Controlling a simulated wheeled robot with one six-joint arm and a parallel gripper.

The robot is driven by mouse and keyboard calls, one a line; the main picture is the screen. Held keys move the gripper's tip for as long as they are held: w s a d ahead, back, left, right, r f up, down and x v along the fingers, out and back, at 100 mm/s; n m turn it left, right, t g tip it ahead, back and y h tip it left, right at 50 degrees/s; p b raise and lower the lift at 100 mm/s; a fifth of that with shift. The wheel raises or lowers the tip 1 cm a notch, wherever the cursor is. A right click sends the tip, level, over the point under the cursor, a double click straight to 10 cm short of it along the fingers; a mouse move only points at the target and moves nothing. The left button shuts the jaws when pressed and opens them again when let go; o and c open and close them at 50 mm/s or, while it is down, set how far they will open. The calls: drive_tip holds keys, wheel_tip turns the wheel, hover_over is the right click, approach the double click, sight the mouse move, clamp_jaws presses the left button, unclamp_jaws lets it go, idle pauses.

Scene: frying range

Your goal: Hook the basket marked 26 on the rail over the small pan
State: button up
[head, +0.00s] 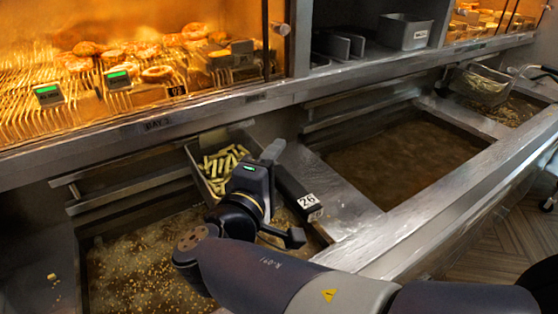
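The basket marked 26 is a dark metal basket (192,157) holding pale cut fries (222,160). It is at the back right of the bubbling left pan (135,262), beside the back rail (130,188). I cannot tell whether it touches the rail. Its black handle (290,186) slopes down towards the front right and ends in a white 26 label (307,201). My gripper (272,150) is at the handle's upper end, next to the basket. One grey finger shows. The other finger and any grip on the handle are hidden.
A wide middle pan (400,155) of still brown oil lies to the right. Beyond it, a small far-right pan (515,108) has another basket (480,84) at its left side. A heated display with rings (155,73) and a steel ledge (225,104) overhang the back.

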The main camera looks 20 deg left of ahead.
drive_tip(key=shift+s+a, duration=0.1)
drive_tip(key=shift+s, duration=0.45)
drive_tip(key=s+b, duration=0.2)
drive_tip(key=s, duration=0.7)
drive_tip(key=shift+s+a, duration=0.15)
drive_tip(key=shift+s, duration=0.2)
